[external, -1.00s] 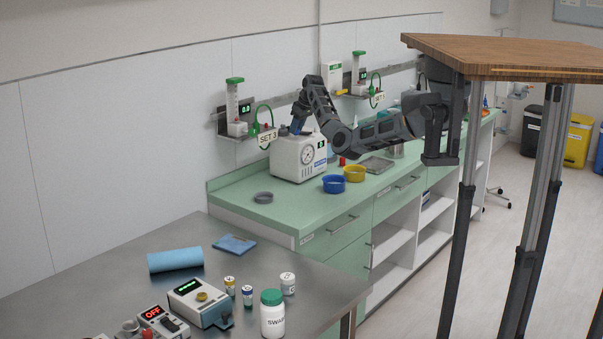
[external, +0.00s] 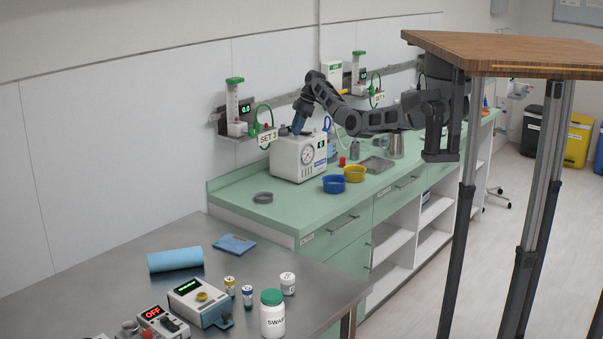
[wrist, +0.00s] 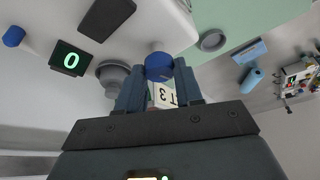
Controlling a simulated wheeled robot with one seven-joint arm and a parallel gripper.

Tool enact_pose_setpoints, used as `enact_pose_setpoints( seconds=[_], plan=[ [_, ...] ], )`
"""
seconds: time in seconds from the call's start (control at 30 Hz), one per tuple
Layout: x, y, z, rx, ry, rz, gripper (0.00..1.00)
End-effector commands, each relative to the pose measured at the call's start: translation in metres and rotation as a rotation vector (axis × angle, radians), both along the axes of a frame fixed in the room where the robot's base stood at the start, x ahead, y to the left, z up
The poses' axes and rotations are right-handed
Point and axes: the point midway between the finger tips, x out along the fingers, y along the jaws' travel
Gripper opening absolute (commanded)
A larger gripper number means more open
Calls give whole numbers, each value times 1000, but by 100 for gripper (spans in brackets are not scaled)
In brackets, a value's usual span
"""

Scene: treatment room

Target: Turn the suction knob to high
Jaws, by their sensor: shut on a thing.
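The suction unit (external: 290,165) is a white box with a round gauge (external: 307,156), standing on the green counter. My gripper (external: 297,128) points down at its top in the external view. In the wrist view, a blue round knob (wrist: 158,62) sits between the fingertips of my gripper (wrist: 158,78), which is shut on it. The fingers hide part of the knob, and I see no pointer or setting marks on it. A green display (wrist: 70,58) on the unit reads 0.
A wall rail with a flowmeter (external: 233,105) and a SET 3 tag (external: 267,138) is close behind the gripper.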

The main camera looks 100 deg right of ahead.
Motion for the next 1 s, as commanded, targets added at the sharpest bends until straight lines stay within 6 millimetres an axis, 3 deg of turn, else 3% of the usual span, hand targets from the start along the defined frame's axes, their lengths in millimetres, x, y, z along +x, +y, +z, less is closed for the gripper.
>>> enact_pose_setpoints(
  seconds=[0.4, 1.0],
  plan=[
    [1, -2, -3, 2, 1, 344, 5],
    [2, -2, -1, 3, 1, 513, 5]
  ],
)
